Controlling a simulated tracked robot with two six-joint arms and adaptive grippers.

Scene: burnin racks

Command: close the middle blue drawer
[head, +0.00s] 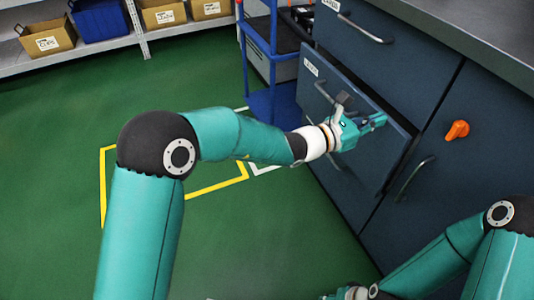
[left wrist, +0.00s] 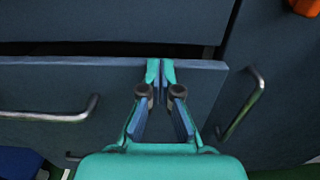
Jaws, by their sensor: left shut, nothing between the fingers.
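The middle blue drawer (head: 362,155) stands partly out of the dark blue cabinet. Its front also shows in the left wrist view (left wrist: 105,85), with a dark gap above its top edge. Its metal handle (left wrist: 50,115) is left of my fingers there. My left gripper (head: 378,121) is shut and empty, in front of the drawer face near its upper edge. In the left wrist view the fingertips (left wrist: 160,68) overlap the top edge; I cannot tell whether they touch it. My right gripper (head: 345,293) is cut off at the bottom edge, its jaws unclear.
Another drawer with a handle (head: 365,28) is above, under the grey worktop (head: 480,25). A cabinet door with a handle (head: 412,178) and an orange knob (head: 457,130) is at right. A blue cart (head: 270,100) stands beyond. Green floor is free at left.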

